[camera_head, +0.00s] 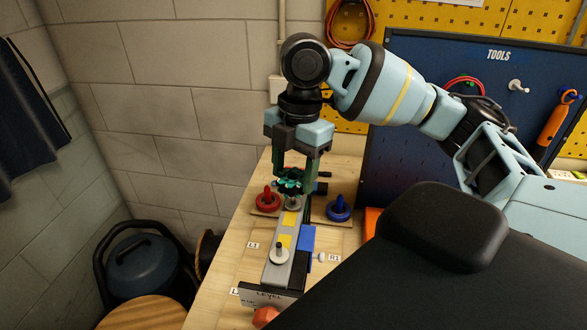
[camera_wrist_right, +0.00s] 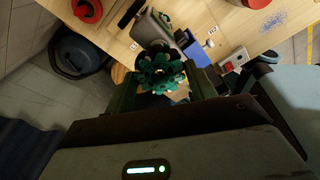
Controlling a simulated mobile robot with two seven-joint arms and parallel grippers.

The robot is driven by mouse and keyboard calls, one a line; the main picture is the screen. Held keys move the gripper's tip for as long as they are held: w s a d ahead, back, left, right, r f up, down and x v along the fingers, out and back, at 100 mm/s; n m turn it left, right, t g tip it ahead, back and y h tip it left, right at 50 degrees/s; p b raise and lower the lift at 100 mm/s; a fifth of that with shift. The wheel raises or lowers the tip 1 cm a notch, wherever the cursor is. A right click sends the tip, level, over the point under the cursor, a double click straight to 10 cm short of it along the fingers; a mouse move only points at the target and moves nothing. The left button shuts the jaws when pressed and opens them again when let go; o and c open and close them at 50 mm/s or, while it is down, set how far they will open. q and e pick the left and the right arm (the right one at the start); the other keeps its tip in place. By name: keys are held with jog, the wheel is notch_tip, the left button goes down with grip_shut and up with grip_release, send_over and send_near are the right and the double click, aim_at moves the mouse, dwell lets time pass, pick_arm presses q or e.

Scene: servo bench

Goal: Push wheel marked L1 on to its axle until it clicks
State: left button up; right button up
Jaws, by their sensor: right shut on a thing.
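My right gripper (camera_head: 290,170) points down over the far end of the grey chassis beam (camera_head: 272,272) and is shut on a green toothed wheel (camera_head: 289,186). In the right wrist view the green wheel (camera_wrist_right: 160,72) sits between the two fingers of the right gripper (camera_wrist_right: 163,92). No mark on the wheel is legible. The wheel is just above or at a pale round hub on the beam's far end; I cannot tell whether they touch. Another pale hub with a peg (camera_head: 279,254) stands on the near end, bare. My left gripper is not in view.
Small labels lie on the wooden bench (camera_head: 232,250), which is clear left of the beam. A tool board (camera_head: 410,120) stands behind right.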

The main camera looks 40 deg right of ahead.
jog(key=shift+f, duration=0.45)
jog(key=shift+f, duration=0.5)
jog(key=shift+f, duration=0.2)
jog(key=shift+f, duration=0.7)
jog(key=shift+f, duration=0.4)
dwell(0.9)
jog(key=o, duration=1.2)
jog(key=shift+c, duration=0.2)
jog(key=shift+r, duration=0.1)
jog(key=shift+c, duration=0.4)
